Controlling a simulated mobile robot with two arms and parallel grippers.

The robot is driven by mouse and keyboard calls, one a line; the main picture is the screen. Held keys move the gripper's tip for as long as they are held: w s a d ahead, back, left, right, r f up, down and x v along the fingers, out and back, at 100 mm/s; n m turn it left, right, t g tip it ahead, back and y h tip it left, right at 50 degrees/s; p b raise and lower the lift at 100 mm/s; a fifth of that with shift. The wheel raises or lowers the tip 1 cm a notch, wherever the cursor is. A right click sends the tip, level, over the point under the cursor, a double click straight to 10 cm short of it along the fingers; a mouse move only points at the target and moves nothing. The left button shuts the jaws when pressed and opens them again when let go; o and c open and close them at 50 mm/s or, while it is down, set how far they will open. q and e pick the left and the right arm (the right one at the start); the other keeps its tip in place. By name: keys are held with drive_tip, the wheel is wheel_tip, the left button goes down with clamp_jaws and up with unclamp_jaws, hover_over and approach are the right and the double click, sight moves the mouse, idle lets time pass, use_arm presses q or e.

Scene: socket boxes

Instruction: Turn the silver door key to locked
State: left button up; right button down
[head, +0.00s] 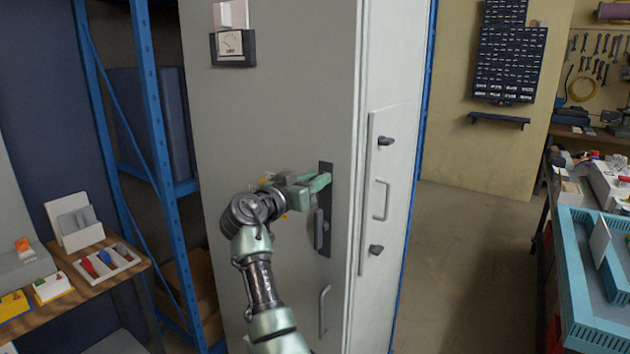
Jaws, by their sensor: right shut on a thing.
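A tall grey cabinet (280,120) stands in the middle of the head view. A dark upright lock plate (327,243) is set near the right edge of its front face, with a dark handle (318,229) on its lower part. My right gripper (322,181), with green fingers, reaches to the upper part of this plate and is shut there on the silver door key. The fingers hide the key, so I cannot tell how far it is turned. My left gripper is not in view.
The cabinet's side has a panel with two dark knobs (385,141) and a grey handle (381,199). A blue rack (150,100) stands left. A wooden shelf (100,280) with small trays is at lower left. A blue crate (575,290) is at right. Floor between is clear.

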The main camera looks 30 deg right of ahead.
drive_tip(key=shift+w+a+f+n+p, duration=0.1)
drive_tip(key=shift+n+p, duration=1.65)
drive_tip(key=shift+n, duration=2.5)
drive_tip(key=shift+w+f+n+p, duration=0.1)
drive_tip(key=shift+n+p, duration=1.65)
drive_tip(key=shift+n, duration=2.5)
drive_tip(key=c, duration=1.1)
unclamp_jaws()
drive_tip(key=shift+a, duration=0.1)
